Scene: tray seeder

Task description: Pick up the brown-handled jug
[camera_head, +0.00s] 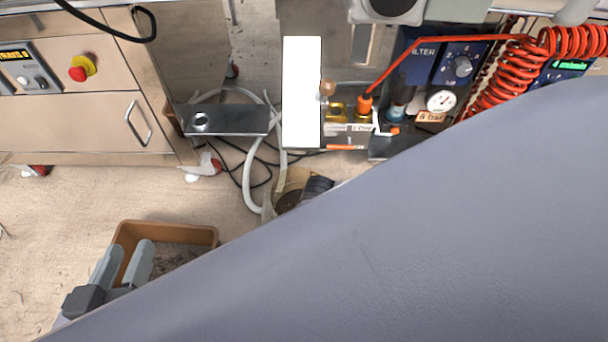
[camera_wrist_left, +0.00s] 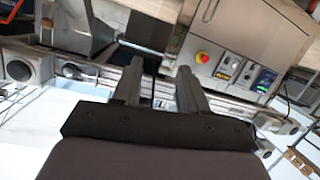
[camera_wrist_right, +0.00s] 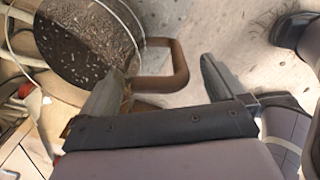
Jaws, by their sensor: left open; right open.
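The jug (camera_wrist_right: 88,38) shows in the right wrist view as a round vessel of dark, speckled grains, seen from above. Its brown handle (camera_wrist_right: 180,62) sticks out to the right. My right gripper (camera_wrist_right: 161,68) is open, and the handle appears between its two fingertips; I cannot tell the depth gap or any contact.
A cabinet with a red stop button (camera_head: 78,73) is at upper left. A valve-and-gauge bench (camera_head: 440,100) with coiled red hose is at upper right.

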